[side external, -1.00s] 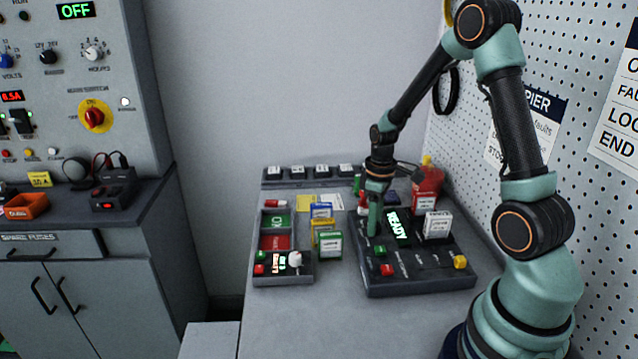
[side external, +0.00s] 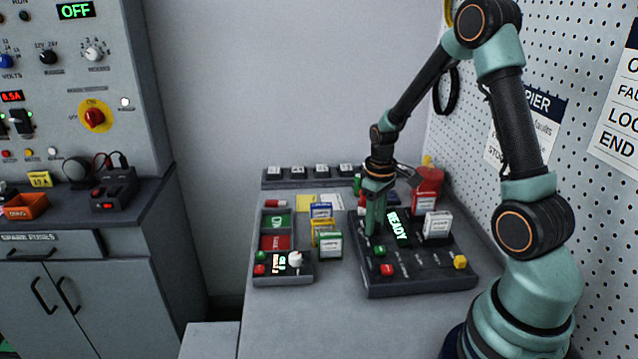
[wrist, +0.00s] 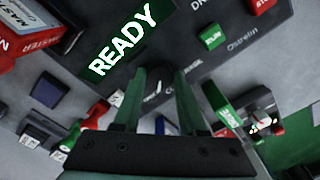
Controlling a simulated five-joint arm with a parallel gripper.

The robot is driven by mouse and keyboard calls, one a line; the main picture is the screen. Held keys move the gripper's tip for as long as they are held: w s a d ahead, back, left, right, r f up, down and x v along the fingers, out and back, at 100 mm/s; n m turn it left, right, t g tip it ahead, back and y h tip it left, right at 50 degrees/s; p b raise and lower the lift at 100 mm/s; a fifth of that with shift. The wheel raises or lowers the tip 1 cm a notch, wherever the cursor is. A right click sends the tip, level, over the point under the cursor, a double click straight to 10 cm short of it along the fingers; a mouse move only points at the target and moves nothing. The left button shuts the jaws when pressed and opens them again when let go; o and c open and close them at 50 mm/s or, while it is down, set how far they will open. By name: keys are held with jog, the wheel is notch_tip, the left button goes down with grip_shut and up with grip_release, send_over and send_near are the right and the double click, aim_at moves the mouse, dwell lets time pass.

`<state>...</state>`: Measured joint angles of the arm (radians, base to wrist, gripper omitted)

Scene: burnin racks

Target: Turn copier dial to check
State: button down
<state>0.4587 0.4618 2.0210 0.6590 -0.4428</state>
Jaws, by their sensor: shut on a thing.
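The copier (side external: 420,281) is a dark console on the bench, with a lit green READY screen (side external: 398,229) that also shows in the wrist view (wrist: 122,40). My gripper (side external: 372,232) points down at the copier's left side, beside the screen. In the wrist view, its two green fingers (wrist: 163,92) are closed around the dark round dial (wrist: 158,86). A white pointer mark shows on the dial. The small labels around it are partly covered and hard to read. In the side view the dial is hidden by the fingers.
A white-labelled block (side external: 438,224) sits on the copier, near a green button (side external: 380,250), red button (side external: 387,269) and yellow knob (side external: 460,262). A small box with a white knob (side external: 295,259) and several upright coloured cartridges (side external: 329,245) stand left. The front bench is clear.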

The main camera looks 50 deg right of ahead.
jog(key=shift+c, duration=2.3)
grip_release()
notch_tip(320, 180, up, 12)
jog(key=shift+r, duration=0.15)
jog(key=s+a+r+t, duration=0.2)
jog(key=a+r, duration=0.2)
jog(key=a, duration=0.4)
jog(key=s+a+r+t, duration=0.3)
jog(key=a+r, duration=0.1)
jog(key=a, duration=0.5)
jog(key=shift+s+t, duration=0.3)
